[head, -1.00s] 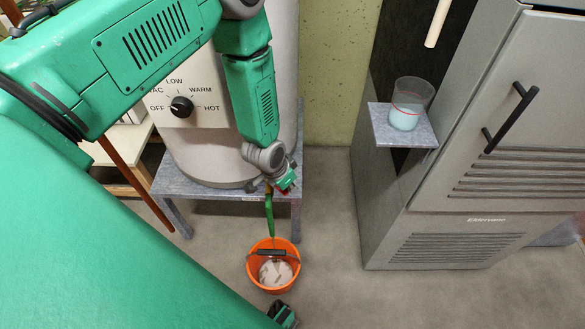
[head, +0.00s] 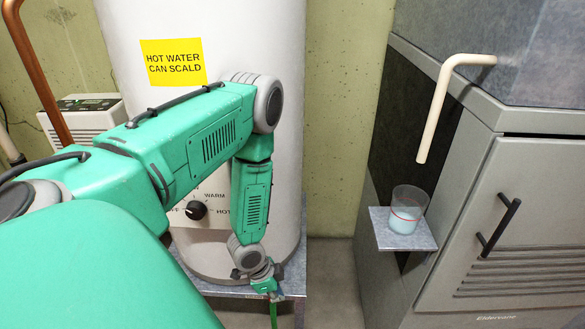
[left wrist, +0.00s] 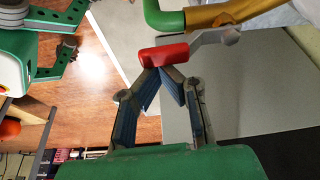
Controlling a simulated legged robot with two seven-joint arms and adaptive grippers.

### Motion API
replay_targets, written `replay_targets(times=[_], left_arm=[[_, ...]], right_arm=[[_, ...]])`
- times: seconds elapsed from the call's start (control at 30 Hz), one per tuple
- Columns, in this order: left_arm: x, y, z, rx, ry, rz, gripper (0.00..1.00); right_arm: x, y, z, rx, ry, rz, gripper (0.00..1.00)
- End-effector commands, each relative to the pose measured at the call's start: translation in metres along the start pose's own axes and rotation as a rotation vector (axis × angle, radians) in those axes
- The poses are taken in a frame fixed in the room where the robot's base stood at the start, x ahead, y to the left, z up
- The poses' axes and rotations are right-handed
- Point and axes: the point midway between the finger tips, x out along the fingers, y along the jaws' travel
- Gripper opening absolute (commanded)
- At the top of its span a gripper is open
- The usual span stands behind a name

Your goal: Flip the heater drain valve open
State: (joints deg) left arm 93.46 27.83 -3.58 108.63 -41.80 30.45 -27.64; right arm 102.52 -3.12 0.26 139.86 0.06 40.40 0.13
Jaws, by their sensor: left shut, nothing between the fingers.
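The white water heater (head: 270,40) stands behind my left arm in the head view. My left gripper (head: 276,290) is low in front of its base; the arm and gripper hide the drain valve there. In the left wrist view the valve shows a brass body (left wrist: 213,16) and a red handle (left wrist: 164,55), with a green hose (left wrist: 163,17) beside it. My left gripper (left wrist: 166,72) is shut and empty, its fingertips right at the red handle; I cannot tell if they touch. My right gripper (left wrist: 75,45) shows at the upper left, its fingers spread.
A dial (head: 196,210) is on the heater front, below a yellow scald sign (head: 173,62). To the right, a grey cabinet (head: 520,235) has a small shelf (head: 405,238) with a glass beaker (head: 406,210) under a bent cream pipe (head: 436,110). The hose (head: 273,313) hangs down.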

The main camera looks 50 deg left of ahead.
Motion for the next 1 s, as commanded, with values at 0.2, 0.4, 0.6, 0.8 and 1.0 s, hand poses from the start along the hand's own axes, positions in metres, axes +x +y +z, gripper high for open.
replay_targets(times=[0.2,0.4,0.6,0.8,1.0], left_arm=[[-0.002,0.000,0.008,-0.011,-0.004,-0.003,0.00],[-0.002,0.000,0.009,-0.012,-0.005,-0.004,0.00],[-0.002,0.000,0.009,-0.013,-0.006,-0.003,0.00],[0.001,0.001,0.003,-0.011,-0.006,-0.003,0.00],[0.005,0.002,-0.022,-0.013,-0.004,-0.007,0.00]], right_arm=[[-0.002,0.000,0.000,0.000,0.000,0.000,0.40],[-0.002,0.000,0.000,0.000,0.000,0.000,0.40],[-0.002,0.000,0.000,0.000,0.000,0.000,0.40],[-0.001,0.000,0.000,0.000,0.000,0.000,0.40],[0.001,0.000,0.000,0.000,0.001,0.000,0.40]])
